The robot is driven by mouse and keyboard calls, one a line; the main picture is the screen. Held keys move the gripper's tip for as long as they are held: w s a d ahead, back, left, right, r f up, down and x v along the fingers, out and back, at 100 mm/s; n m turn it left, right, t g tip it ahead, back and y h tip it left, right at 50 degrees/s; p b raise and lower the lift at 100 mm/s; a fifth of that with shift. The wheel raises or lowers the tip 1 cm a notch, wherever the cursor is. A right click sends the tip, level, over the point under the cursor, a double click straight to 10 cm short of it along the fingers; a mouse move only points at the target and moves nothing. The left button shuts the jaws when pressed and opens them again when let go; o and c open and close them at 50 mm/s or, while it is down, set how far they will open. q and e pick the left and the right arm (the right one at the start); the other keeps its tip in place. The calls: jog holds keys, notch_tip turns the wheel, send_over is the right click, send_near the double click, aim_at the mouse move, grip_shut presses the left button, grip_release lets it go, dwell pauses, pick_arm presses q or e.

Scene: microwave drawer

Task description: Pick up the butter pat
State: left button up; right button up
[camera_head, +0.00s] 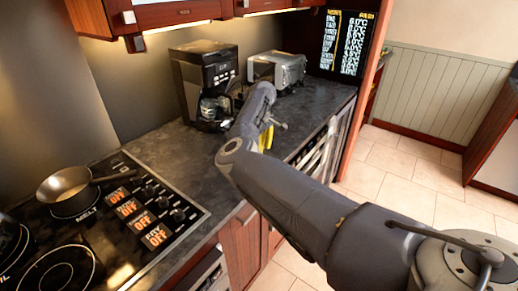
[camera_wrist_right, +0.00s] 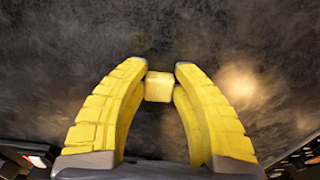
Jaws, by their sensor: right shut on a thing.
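The butter pat (camera_wrist_right: 158,87) is a small yellow block. In the right wrist view it sits between the tips of the two yellow fingers of my right gripper (camera_wrist_right: 160,84), which is shut on it. Dark countertop shows behind the pat; I cannot tell whether the pat touches it. In the head view my right arm reaches over the counter, and a bit of the yellow fingers of the right gripper (camera_head: 266,138) shows near the counter's front edge. The pat is hidden there behind my arm. My left gripper is not in view.
A coffee maker (camera_head: 205,85) and a toaster oven (camera_head: 277,69) stand at the back of the dark counter (camera_head: 165,135). A stove (camera_head: 130,215) with a pan (camera_head: 66,190) is at the left. The tiled floor at the right is clear.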

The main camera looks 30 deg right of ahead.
jog(key=shift+r, duration=0.1)
notch_tip(320, 180, up, 20)
dwell(0.9)
